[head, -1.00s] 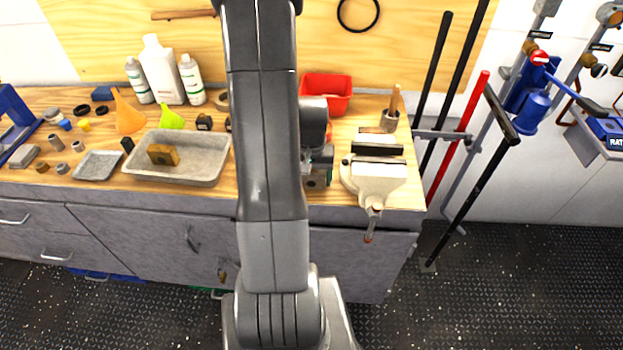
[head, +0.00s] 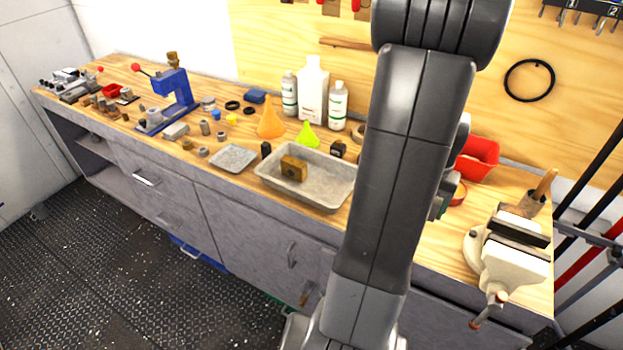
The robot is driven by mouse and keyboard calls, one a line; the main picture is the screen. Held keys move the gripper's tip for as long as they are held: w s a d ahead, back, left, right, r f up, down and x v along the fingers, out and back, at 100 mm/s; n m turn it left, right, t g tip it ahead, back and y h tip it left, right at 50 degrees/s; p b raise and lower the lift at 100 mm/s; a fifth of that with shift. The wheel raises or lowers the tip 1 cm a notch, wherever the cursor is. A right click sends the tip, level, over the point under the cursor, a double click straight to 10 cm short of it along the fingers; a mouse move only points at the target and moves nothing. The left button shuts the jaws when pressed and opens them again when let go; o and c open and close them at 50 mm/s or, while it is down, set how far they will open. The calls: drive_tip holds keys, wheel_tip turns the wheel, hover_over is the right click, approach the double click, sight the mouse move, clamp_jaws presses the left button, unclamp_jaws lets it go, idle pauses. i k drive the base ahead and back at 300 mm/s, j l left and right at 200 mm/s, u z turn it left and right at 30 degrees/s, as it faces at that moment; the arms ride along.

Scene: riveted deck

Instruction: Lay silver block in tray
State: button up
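A silver-grey block (head: 176,131) lies on the wooden bench top, just right of the foot of a blue press. A large grey metal tray (head: 325,198) stands right of it, with a brass-coloured block (head: 293,168) inside. A smaller, shallow grey tray (head: 233,158) lies between the silver block and the large tray. My arm crosses the right half of the head view and hides part of the bench and the large tray's right end. A bit of my wrist shows beside it, but my gripper's fingers are hidden.
The blue press (head: 175,95), small cylinders and rings surround the block. An orange funnel (head: 270,118), green funnel (head: 308,135) and white bottles (head: 313,90) stand behind the large tray. A vise (head: 510,250) and red bin (head: 478,160) are at right.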

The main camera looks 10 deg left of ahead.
sight(324, 189)
drive_tip(key=i+j, duration=0.15)
drive_tip(key=j, duration=0.25)
drive_tip(key=i+j, duration=0.1)
drive_tip(key=j, duration=0.35)
drive_tip(key=i+j, duration=0.15)
drive_tip(key=j, duration=0.25)
